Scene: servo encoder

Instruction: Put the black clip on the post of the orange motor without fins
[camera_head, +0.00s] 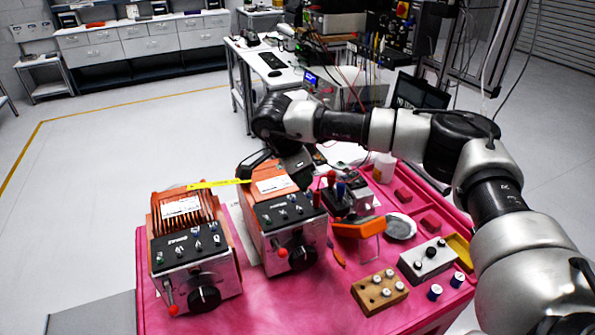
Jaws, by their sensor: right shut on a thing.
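The orange motor without fins (282,187) stands on the pink table top, right of the finned one, with a black front panel, a red-tipped lever and a dark knob. My right gripper (252,167) is over its back left edge. It is shut on a small dark thing, likely the black clip; the arm and fingers hide most of it. I cannot tell whether the clip touches the post, which I cannot make out. The orange motor with fins (172,208) stands on the left. My left gripper is out of view.
A yellow strip (216,184) reaches from the finned motor towards my right gripper.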

